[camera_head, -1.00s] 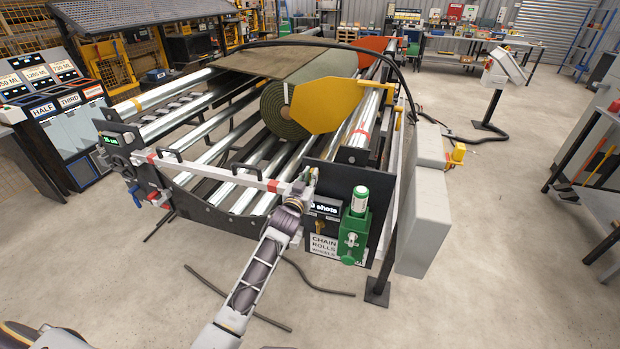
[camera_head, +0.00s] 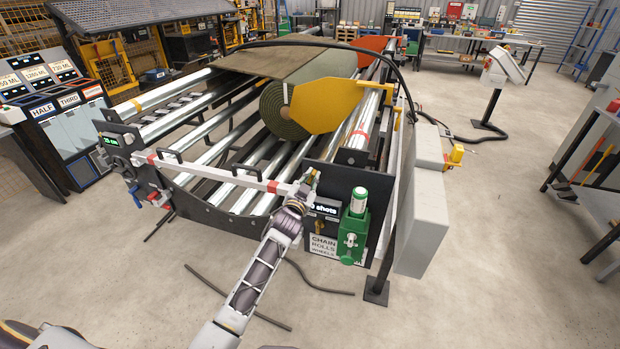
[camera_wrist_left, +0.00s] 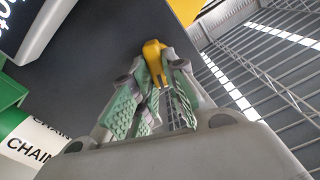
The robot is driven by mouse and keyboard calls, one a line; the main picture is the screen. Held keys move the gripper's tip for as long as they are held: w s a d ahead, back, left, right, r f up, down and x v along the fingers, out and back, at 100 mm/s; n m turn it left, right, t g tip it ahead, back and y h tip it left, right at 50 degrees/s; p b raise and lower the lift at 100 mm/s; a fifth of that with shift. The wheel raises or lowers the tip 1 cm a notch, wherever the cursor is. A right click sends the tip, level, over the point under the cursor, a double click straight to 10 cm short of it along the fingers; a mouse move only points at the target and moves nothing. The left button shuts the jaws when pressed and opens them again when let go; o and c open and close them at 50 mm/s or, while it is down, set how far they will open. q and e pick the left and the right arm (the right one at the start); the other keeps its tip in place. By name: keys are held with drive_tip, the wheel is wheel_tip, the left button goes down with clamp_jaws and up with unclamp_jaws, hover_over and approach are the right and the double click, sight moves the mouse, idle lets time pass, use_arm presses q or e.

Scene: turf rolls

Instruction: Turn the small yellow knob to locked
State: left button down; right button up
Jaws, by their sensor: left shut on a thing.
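The small yellow knob (camera_wrist_left: 153,50) shows in the left wrist view against a dark panel (camera_wrist_left: 95,55). Its lower part sits between the green-padded fingers of my left gripper (camera_wrist_left: 150,98), which is shut on it. In the head view my left gripper (camera_head: 309,182) is at the upper part of the machine's dark front panel (camera_head: 338,178), beside the "shots" display (camera_head: 325,210). There the gripper mostly hides the knob. I cannot read any locked mark or the knob's setting. My right gripper is not in view.
A green pump-like unit (camera_head: 353,232) with a green-and-white canister stands right of the gripper. A white and red bar (camera_head: 215,172) crosses the machine's front on the left. The turf roll (camera_head: 285,110) and rollers lie behind. Open floor (camera_head: 470,270) is at the right.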

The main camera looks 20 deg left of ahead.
use_arm(q)
drive_tip(key=shift+d+m, duration=0.1)
drive_tip(key=shift+m, duration=1.4)
drive_tip(key=m, duration=0.7)
drive_tip(key=f+m, duration=0.1)
drive_tip(key=m, duration=0.2)
drive_tip(key=shift+d+m, duration=0.3)
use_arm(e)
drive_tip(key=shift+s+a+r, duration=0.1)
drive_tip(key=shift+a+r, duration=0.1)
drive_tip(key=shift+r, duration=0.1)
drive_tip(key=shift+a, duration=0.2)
use_arm(q)
drive_tip(key=c, duration=1.5)
unclamp_jaws()
drive_tip(key=shift+f, duration=0.1)
drive_tip(key=shift+c, duration=0.2)
drive_tip(key=shift+o, duration=0.5)
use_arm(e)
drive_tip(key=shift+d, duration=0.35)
